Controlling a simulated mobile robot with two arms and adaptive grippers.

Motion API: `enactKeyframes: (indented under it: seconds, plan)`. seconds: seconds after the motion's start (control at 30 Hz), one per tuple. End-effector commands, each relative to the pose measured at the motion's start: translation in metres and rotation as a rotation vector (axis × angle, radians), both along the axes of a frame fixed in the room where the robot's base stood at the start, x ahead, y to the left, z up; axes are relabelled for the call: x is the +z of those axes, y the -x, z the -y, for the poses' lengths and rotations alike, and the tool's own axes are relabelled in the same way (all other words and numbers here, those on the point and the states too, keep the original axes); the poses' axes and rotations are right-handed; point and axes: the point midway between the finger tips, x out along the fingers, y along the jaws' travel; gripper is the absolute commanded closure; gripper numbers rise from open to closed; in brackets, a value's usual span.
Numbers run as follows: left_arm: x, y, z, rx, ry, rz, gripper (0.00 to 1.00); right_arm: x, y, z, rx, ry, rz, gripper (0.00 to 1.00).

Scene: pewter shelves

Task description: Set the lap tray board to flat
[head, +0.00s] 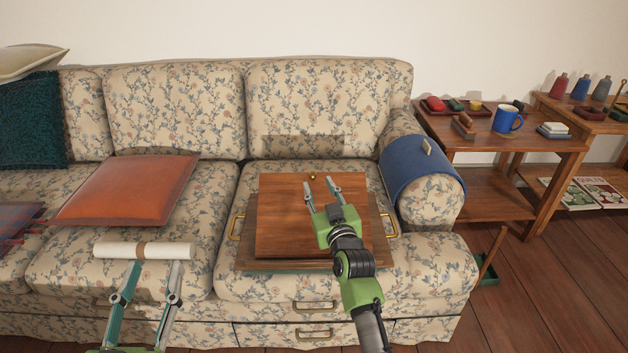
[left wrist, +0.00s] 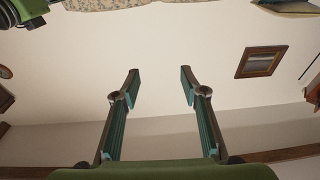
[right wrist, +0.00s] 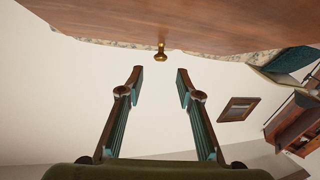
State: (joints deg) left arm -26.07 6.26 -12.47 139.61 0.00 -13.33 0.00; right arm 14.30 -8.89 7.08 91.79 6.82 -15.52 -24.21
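The lap tray (head: 387,228) lies on the right seat cushion, with brass handles at its left and right sides. Its brown wooden board (head: 283,215) appears tilted, the far edge raised; the exact angle is hard to tell. A small brass knob (head: 312,176) sits at the board's far edge and also shows in the right wrist view (right wrist: 161,55). My right gripper (head: 322,184) is open and empty over the board, its fingertips just short of the knob. My left gripper (head: 153,264) is open and empty in front of the left-hand cushion; its wrist view (left wrist: 160,75) shows nothing between the fingers.
A white roll with a tan band (head: 180,252) lies just beyond my left gripper. An orange cushion (head: 130,190) rests on the sofa. A blue cover (head: 420,172) drapes the right armrest. A wooden side table (head: 465,140) with a blue mug (head: 507,119) stands right.

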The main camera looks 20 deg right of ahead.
Motion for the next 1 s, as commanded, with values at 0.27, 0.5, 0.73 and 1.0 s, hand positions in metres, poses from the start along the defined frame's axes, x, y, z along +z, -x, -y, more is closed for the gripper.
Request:
enactKeyframes:
  seconds: [0.27,0.5,0.73,1.0]
  plan:
    - [0.051,0.015,0.003,-0.015,0.069,0.253,0.60,-0.001,-0.033,0.001,0.000,-0.001,0.001,0.67]
    - [0.082,0.032,0.002,-0.023,0.113,0.410,0.60,-0.001,-0.052,0.002,0.000,-0.001,0.000,0.67]
    - [0.092,0.039,0.002,-0.026,0.129,0.462,0.60,0.000,-0.057,0.003,0.001,-0.001,0.000,0.67]
    - [0.092,0.039,0.002,-0.026,0.129,0.463,0.60,0.000,-0.057,0.003,0.001,-0.001,0.000,0.78]
